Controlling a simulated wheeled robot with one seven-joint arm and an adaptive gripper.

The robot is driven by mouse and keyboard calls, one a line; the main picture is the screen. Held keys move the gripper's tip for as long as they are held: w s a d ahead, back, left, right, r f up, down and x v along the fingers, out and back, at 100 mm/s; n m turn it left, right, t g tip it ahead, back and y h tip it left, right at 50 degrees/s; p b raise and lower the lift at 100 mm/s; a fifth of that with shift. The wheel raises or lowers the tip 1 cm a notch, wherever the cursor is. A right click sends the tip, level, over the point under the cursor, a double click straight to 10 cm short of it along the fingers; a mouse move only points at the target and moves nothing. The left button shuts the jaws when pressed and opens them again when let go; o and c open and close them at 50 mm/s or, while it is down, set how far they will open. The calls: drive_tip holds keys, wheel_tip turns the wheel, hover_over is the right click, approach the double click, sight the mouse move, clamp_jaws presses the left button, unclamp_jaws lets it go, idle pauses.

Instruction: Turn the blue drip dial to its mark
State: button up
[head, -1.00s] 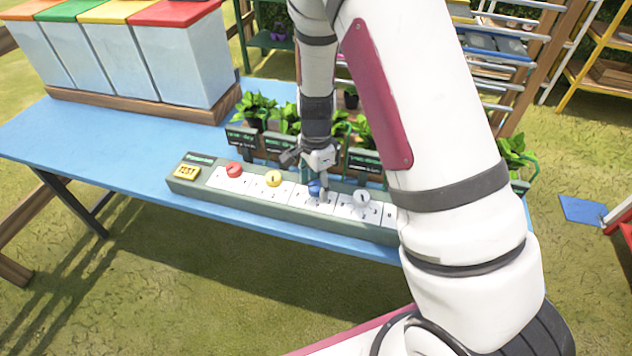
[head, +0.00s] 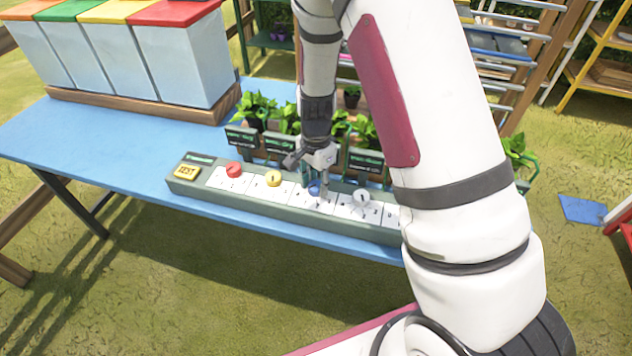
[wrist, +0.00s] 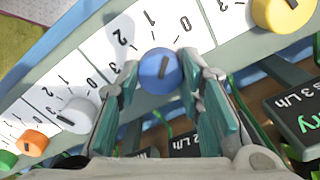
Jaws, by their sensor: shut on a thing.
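The blue dial (wrist: 160,72) sits on a white numbered plate in the wrist view, with a dark pointer line on its top and the figures 0, 1, 2 and 3 around it. My gripper (wrist: 165,88) has one finger on each side of the dial and is shut on it. In the head view the blue dial (head: 314,188) is partly hidden by my gripper (head: 318,184), which points down onto the long green control panel (head: 280,218).
A red dial (head: 234,169) and a yellow dial (head: 273,179) are left of the blue one; a white dial (head: 361,196) is right. A yellow TEST button (head: 187,172) is at the left end. Potted plants (head: 258,108) and dark signs stand close behind.

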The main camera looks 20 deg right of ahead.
sight(316, 184)
drive_tip(key=shift+n, duration=2.6)
drive_tip(key=o, duration=1.2)
drive_tip(key=shift+c, duration=0.2)
wheel_tip(316, 184, up, 12)
